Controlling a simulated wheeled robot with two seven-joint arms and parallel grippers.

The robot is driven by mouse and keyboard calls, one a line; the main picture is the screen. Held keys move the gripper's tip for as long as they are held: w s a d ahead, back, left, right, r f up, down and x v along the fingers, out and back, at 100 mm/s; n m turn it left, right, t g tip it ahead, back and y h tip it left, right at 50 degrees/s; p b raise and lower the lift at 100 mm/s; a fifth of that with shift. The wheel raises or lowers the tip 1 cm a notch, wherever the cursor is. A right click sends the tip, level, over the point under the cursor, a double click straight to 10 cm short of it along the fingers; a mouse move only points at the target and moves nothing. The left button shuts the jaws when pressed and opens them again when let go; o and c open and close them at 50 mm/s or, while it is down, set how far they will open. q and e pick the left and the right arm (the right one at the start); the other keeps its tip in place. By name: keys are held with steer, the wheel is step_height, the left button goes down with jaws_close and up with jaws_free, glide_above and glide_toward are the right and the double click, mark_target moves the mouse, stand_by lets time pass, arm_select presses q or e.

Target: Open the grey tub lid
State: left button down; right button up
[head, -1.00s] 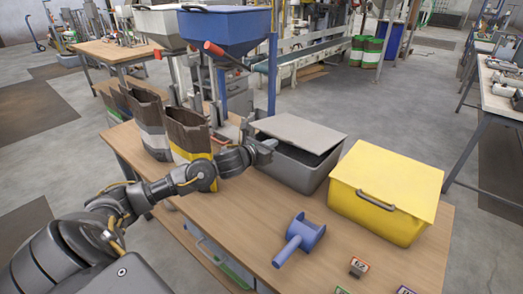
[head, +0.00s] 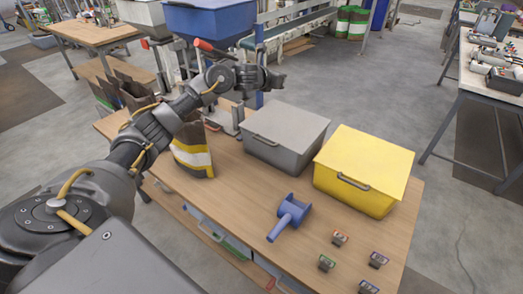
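The grey tub (head: 278,152) stands on the wooden table, left of the yellow tub (head: 357,186). Its grey lid (head: 286,122) lies flat on the rim, with no gap showing. A dark handle (head: 266,140) shows on the tub's front. My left gripper (head: 277,79) is raised above and behind the grey tub's left side in the picture, apart from the lid. Its fingers are too small and dark to tell open from shut. My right gripper is not in view.
The yellow tub is closed. A blue scoop (head: 290,215) lies in front of the tubs, with several small labelled blocks to its right. Filled bags (head: 192,150) stand at the left under my arm. A blue hopper (head: 208,22) stands behind.

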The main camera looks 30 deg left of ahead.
arm_select(q)
steer(key=shift+a, duration=0.1)
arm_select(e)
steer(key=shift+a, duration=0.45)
arm_select(q)
steer(key=shift+s, duration=0.1)
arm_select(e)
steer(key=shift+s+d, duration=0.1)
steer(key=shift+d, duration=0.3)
